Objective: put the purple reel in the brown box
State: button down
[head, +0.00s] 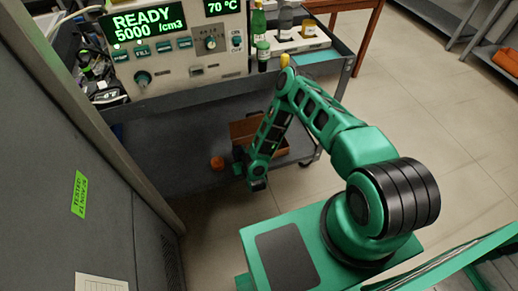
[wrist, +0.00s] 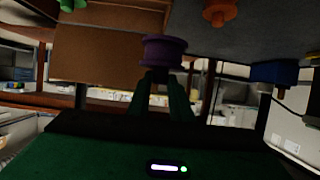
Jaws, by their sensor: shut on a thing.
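In the wrist view the purple reel (wrist: 164,51) sits at the tips of my gripper's green fingers (wrist: 163,80), which are shut on it. The brown box (wrist: 100,48) is behind and left of the reel in that view, and the reel overlaps its right edge. I cannot tell the height of the reel against the box rim. In the head view the brown box (head: 243,129) stands on the cart's lower shelf, partly hidden by my arm. The reel and my fingers cannot be made out in the head view.
An orange reel (head: 217,162) stands on the dark lower shelf (head: 165,150), left of the box; it also shows in the wrist view (wrist: 220,11). A blue object (wrist: 275,73) is at the wrist view's right. A grey cabinet (head: 60,170) fills the head view's left side.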

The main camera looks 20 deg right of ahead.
jog(key=shift+s+a+f, duration=0.1)
jog(key=shift+a+f, duration=0.05)
jog(key=shift+f, duration=0.75)
jog(key=shift+w+d+f, duration=1.25)
jog(key=shift+w+f, duration=0.2)
jog(key=shift+f, duration=0.4)
jog(key=shift+w+d+f, duration=1.3)
jog(key=shift+w+f, duration=0.15)
jog(key=shift+f, duration=0.4)
jog(key=shift+w+d+f, duration=1.25)
jog(key=shift+w+f, duration=0.2)
jog(key=shift+f, duration=0.4)
jog(key=c, duration=1.6)
grip_release()
jog(key=v, duration=1.2)
jog(key=shift+a+r, duration=0.1)
